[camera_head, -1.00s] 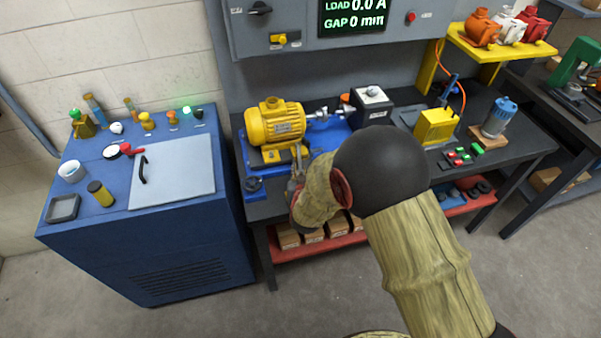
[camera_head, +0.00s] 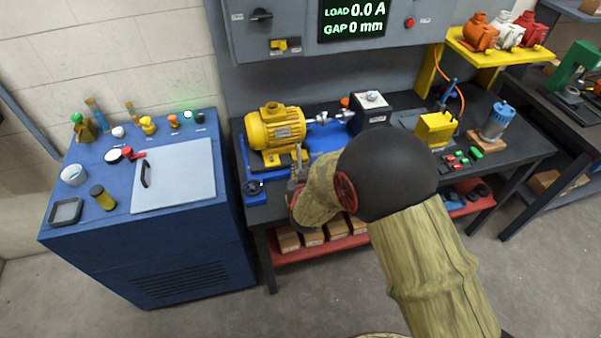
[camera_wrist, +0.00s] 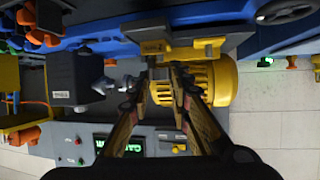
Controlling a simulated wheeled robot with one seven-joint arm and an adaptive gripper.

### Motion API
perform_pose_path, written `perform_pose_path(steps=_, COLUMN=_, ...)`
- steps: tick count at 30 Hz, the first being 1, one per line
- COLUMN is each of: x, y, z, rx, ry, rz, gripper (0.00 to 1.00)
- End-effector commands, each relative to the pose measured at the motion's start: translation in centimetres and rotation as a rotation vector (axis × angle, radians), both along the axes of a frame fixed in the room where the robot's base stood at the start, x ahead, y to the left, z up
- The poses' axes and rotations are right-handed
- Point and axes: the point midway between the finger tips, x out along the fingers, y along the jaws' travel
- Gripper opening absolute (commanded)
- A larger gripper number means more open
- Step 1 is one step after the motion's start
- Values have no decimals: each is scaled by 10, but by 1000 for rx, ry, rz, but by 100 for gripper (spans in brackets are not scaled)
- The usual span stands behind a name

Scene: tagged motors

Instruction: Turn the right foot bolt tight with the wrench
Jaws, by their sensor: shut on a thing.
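The yellow motor (camera_head: 275,127) sits on a blue base on the bench. It also shows upside down in the wrist view (camera_wrist: 218,84). Its right foot (camera_head: 299,156) is a yellow piece beside the body, right above my gripper (camera_head: 297,172) in the head view. In the wrist view my gripper's fingertips (camera_wrist: 162,66) close on a grey metal piece, seemingly the wrench (camera_wrist: 180,54), at the motor's foot. Most of the wrench is hidden by the fingers. The bolt head itself cannot be made out.
A blue cabinet (camera_head: 150,245) stands at left. A grey-topped block (camera_head: 372,106), a yellow box (camera_head: 436,128) and a blue-topped cylinder (camera_head: 497,121) stand on the bench to the right. The panel display (camera_head: 352,18) reads LOAD 0.0 A, GAP 0 mm.

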Motion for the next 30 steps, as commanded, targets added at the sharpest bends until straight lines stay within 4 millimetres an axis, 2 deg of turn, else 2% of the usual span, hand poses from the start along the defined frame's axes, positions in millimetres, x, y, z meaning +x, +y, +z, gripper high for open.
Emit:
perform_pose_path(steps=7, x=0, y=-1, z=-1, rx=0, ry=0, rz=4, gripper=0)
perform_pose_path(steps=16, x=2, y=-15, z=-3, rx=0, ry=0, rz=94, gripper=0)
perform_pose_path(steps=30, x=2, y=-15, z=-1, rx=-1, ry=1, rz=105, gripper=0)
